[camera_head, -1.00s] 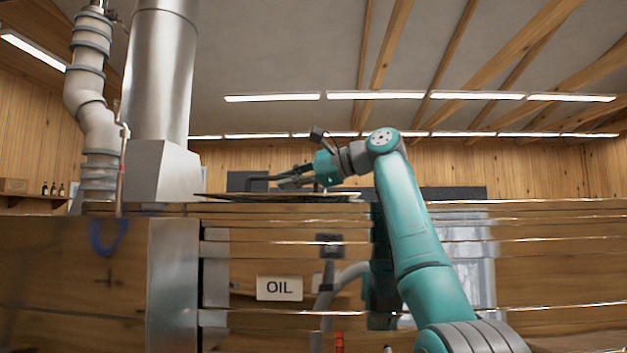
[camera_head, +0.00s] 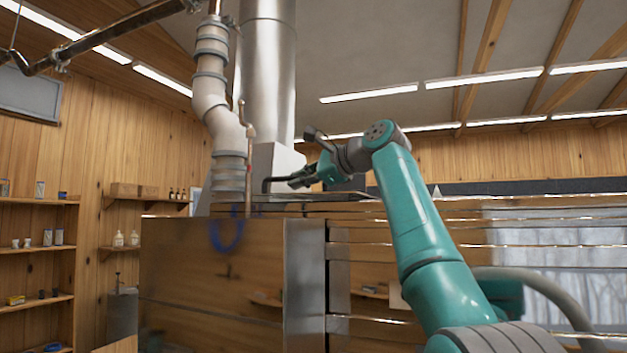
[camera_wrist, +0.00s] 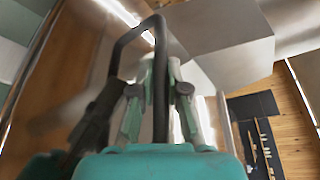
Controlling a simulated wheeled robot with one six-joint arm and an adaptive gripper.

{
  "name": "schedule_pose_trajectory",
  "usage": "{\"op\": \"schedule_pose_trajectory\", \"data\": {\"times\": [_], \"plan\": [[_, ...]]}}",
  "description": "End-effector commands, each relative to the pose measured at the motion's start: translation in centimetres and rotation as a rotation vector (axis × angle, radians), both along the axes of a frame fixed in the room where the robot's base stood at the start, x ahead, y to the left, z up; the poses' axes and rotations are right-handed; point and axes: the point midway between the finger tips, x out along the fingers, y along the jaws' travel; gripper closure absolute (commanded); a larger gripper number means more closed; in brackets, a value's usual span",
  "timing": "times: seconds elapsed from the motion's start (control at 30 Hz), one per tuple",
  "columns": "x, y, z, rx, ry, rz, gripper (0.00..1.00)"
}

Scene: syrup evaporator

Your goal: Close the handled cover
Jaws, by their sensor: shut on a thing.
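My gripper (camera_head: 304,177) is at the top of the evaporator, in front of the grey stack base. It is shut on the black handle (camera_head: 273,183) of the handled cover. In the wrist view the handle (camera_wrist: 158,36) is a bent black bar running between the two fingers of the gripper (camera_wrist: 160,85). In the head view the cover (camera_head: 345,195) shows only as a thin edge at the top of the evaporator, below my gripper. Its exact tilt cannot be told, and my gripper and arm hide part of it.
The shiny metal evaporator (camera_head: 215,270) fills the middle. A stack (camera_head: 266,75) and a jointed white pipe (camera_head: 211,85) rise close to my gripper. Wooden shelves (camera_head: 35,250) stand at the left. A grey hose (camera_head: 545,285) curves at the lower right.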

Motion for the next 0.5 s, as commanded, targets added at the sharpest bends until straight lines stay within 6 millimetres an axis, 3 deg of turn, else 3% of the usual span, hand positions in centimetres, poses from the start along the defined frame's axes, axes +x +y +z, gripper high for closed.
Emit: {"op": "schedule_pose_trajectory", "data": {"times": [0.43,0.47,0.5], "plan": [[0.01,0.54,0.00,0.002,-0.001,0.000,1.00],[0.00,0.55,0.01,0.003,-0.001,0.000,0.79],[-0.01,0.56,0.01,0.002,-0.001,0.001,0.75]]}}
